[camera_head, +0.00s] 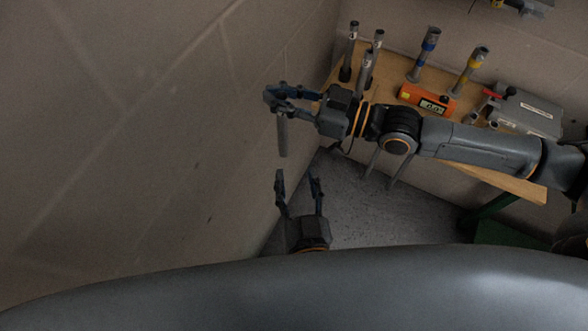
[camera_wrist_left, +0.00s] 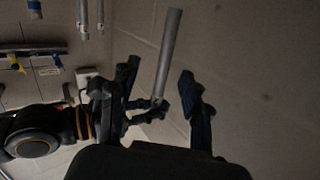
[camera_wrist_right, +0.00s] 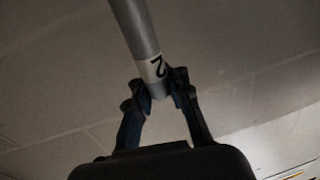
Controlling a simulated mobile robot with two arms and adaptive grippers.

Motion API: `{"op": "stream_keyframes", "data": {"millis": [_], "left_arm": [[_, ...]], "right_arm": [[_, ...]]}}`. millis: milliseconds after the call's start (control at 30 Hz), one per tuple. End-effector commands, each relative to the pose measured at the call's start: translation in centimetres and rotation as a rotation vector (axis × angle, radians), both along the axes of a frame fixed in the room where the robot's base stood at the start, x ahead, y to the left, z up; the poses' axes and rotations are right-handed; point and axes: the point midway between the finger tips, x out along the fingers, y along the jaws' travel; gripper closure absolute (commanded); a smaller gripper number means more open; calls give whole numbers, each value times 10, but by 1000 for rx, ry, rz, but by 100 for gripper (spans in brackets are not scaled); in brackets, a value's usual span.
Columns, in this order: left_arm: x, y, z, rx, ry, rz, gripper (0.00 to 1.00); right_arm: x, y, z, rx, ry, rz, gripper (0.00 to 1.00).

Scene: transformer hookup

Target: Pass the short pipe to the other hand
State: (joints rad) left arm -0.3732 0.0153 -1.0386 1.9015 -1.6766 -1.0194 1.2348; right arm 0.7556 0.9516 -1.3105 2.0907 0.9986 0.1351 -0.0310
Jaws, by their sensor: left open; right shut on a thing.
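The short pipe (camera_head: 282,138) is a plain grey tube hanging roughly upright below my right gripper (camera_head: 281,96), which is shut on its upper end. In the right wrist view the pipe (camera_wrist_right: 139,35) shows a white label with a black "2", near the fingertips of my right gripper (camera_wrist_right: 160,90). My left gripper (camera_head: 296,178) is open and empty, fingers pointing up, just below the pipe's lower end. In the left wrist view the pipe (camera_wrist_left: 168,48) appears between the spread fingers of my left gripper (camera_wrist_left: 160,74); whether it is within their reach I cannot tell.
A wooden bench (camera_head: 487,178) at the right holds several upright pipes, one blue-banded (camera_head: 424,52) and one yellow-banded (camera_head: 470,70). An orange meter (camera_head: 427,99) and a grey box (camera_head: 527,115) also stand there. A bare wall (camera_head: 150,130) fills the left.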

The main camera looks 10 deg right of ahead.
Motion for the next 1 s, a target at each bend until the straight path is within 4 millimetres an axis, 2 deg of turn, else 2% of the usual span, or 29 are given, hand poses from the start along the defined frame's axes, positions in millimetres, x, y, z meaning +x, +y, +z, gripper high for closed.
{"op": "stream_keyframes", "data": {"millis": [33, 100, 267, 467, 800, 1000], "left_arm": [[-2, 1, 18, -34, -35, 15, 52], [-5, 4, 35, -69, -74, 31, 52], [-7, 7, 55, -110, -119, 52, 52], [15, 9, 58, -115, -125, 55, 52], [79, 13, 57, -112, -123, 53, 52], [103, 14, 56, -112, -121, 52, 52]], "right_arm": [[0, 0, 1, 1, 0, 0, 100], [0, 0, 1, 1, 0, 0, 100], [0, 0, 1, 1, 0, 0, 100], [0, 0, 1, 1, 0, 0, 100], [0, 0, 1, 1, 0, 0, 100], [0, 0, 1, 1, 0, 0, 100]]}}
